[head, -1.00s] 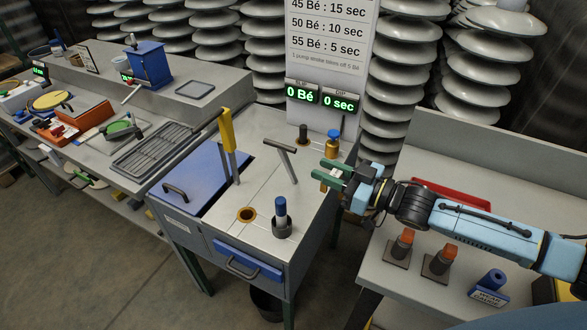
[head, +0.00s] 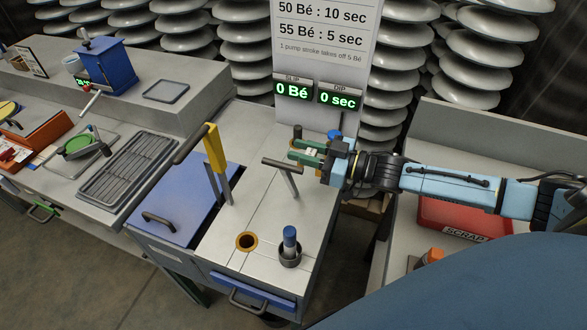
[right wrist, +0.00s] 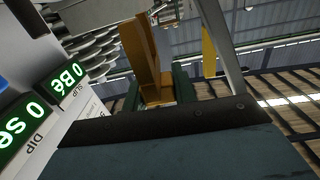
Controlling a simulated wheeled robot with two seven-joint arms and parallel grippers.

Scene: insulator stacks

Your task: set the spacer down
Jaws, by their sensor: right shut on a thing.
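My right gripper (head: 305,153) reaches in from the right, over the back of the grey bench (head: 222,225), close to the grey T-handle (head: 284,166). Its green fingers are shut on a brown-orange piece, which I take to be the spacer. In the right wrist view the spacer (right wrist: 142,50) sticks out between the two green fingers (right wrist: 157,96). In the head view the fingers hide most of it, and I cannot tell whether it touches the bench. My left gripper is not in view.
A yellow-handled lever (head: 214,150), a brass-rimmed hole (head: 246,242) and a blue-topped bottle in a dark cup (head: 290,246) stand around the bench top. A blue lid (head: 185,200) lies left. A red SCRAP bin (head: 460,218) is at right. Displays (head: 315,94) stand behind.

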